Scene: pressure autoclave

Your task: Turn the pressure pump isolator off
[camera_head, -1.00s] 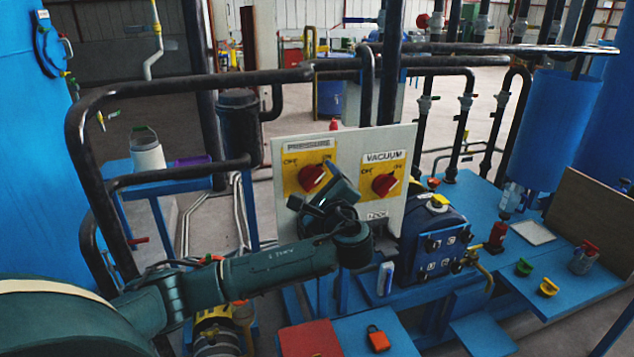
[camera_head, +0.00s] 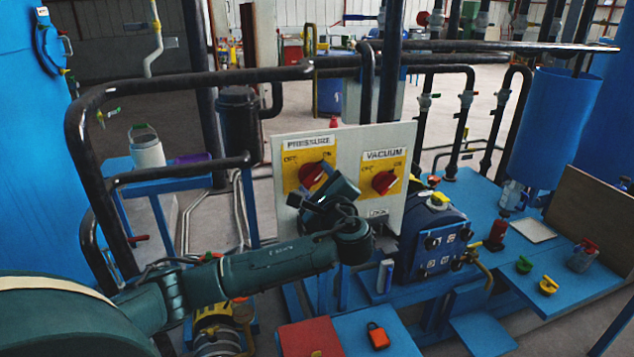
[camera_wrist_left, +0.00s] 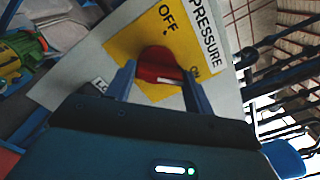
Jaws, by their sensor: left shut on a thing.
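The pressure isolator is a red rotary knob (camera_head: 312,174) on a yellow plate under a PRESSURE label, on the left of a pale panel (camera_head: 344,150). OFF is marked at its upper left and ON at its upper right. My left gripper (camera_wrist_left: 158,80) is shut on this red knob, with one finger at each side in the left wrist view, where the knob (camera_wrist_left: 159,64) also shows. In the head view the wrist hides the fingertips. A similar red vacuum knob (camera_head: 384,182) sits to the right. My right gripper is not in view.
Black pipes (camera_head: 190,85) frame the panel on the left and above. A blue pump box (camera_head: 436,245) stands right of the panel. A blue bench (camera_head: 500,222) holds small valves and bottles. A red box (camera_head: 309,338) and an orange padlock (camera_head: 377,336) are in front.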

